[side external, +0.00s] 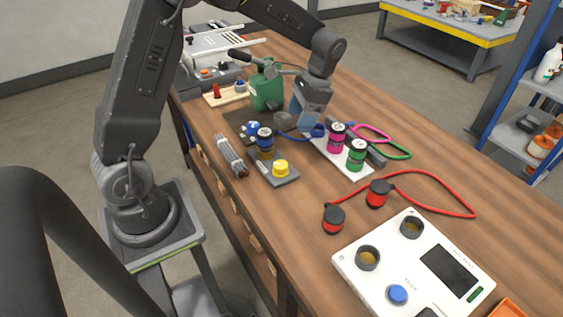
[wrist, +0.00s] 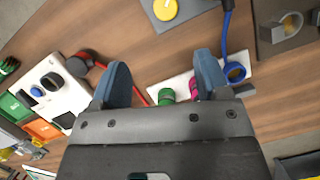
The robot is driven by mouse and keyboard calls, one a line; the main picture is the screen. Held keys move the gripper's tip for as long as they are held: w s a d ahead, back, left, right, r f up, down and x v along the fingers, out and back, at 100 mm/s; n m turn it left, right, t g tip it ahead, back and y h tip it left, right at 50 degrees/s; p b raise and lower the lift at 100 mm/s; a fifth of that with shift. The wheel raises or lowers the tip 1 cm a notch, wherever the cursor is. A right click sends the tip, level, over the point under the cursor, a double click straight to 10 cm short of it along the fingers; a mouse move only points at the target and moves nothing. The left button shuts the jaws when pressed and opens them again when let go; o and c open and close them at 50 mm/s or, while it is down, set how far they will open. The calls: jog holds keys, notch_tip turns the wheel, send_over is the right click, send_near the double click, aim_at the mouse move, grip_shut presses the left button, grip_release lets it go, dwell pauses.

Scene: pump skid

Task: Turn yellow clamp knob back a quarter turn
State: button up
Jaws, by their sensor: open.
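The yellow clamp knob (side external: 280,168) sits on a small grey plate (side external: 291,181) near the left edge of the bench. In the wrist view the yellow knob (wrist: 165,9) shows at the top edge, beyond my fingertips, with its grey plate partly cut off. My gripper (side external: 299,124) hangs over the bench behind the knob, by the blue cable and the pink connector. In the wrist view my gripper (wrist: 161,70) has its two blue fingers spread wide with nothing between them. It is apart from the knob.
Pink (side external: 336,137) and green (side external: 356,154) connectors stand on a white strip right of my gripper. A dark blue-banded connector (side external: 265,142) stands just behind the knob. A green can (side external: 266,88) stands farther back. Red connectors (side external: 334,218) and a white panel (side external: 350,279) lie in front.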

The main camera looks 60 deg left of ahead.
aim_at(281, 164)
jog(key=shift+g, duration=0.5)
jog(key=x, duration=0.5)
jog(key=w+x, duration=0.1)
jog(key=x, duration=0.4)
jog(key=w+x, duration=0.1)
jog(key=x, duration=0.5)
jog(key=shift+a+f, duration=0.35)
jog(key=shift+f, duration=0.1)
jog(key=shift+c, duration=0.4)
jog(key=c, duration=0.8)
jog(key=shift+c, duration=0.2)
jog(key=n+h, duration=0.1)
jog(key=n, duration=0.2)
jog(key=shift+a, duration=0.1)
jog(key=shift+n+h, duration=1)
jog(key=shift+n, duration=1)
